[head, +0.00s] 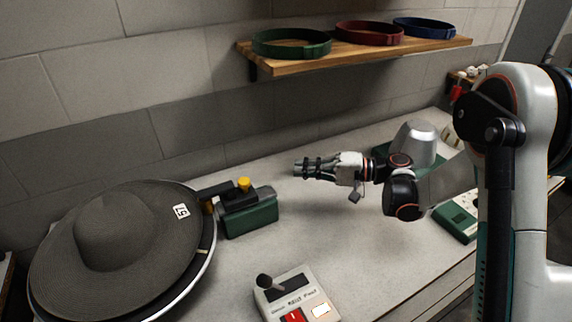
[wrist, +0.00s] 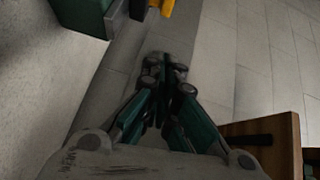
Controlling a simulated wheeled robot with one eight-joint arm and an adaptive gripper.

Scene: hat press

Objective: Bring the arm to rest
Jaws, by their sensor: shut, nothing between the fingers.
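My gripper (head: 299,168) is shut and empty, held above the worktop (head: 265,258) in the middle of the head view. It points left, with my arm reaching in from the right. In the wrist view my gripper (wrist: 163,68) shows with its fingers together and nothing between them. It is apart from the green box with a yellow knob (head: 250,212), which stands to its left.
A dark brimmed hat (head: 112,232) lies at the left. A control box (head: 297,297) with a lever stands at the front. A metal dome (head: 414,140) stands behind my arm. A wooden shelf (head: 350,59) above carries green, red and blue bands.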

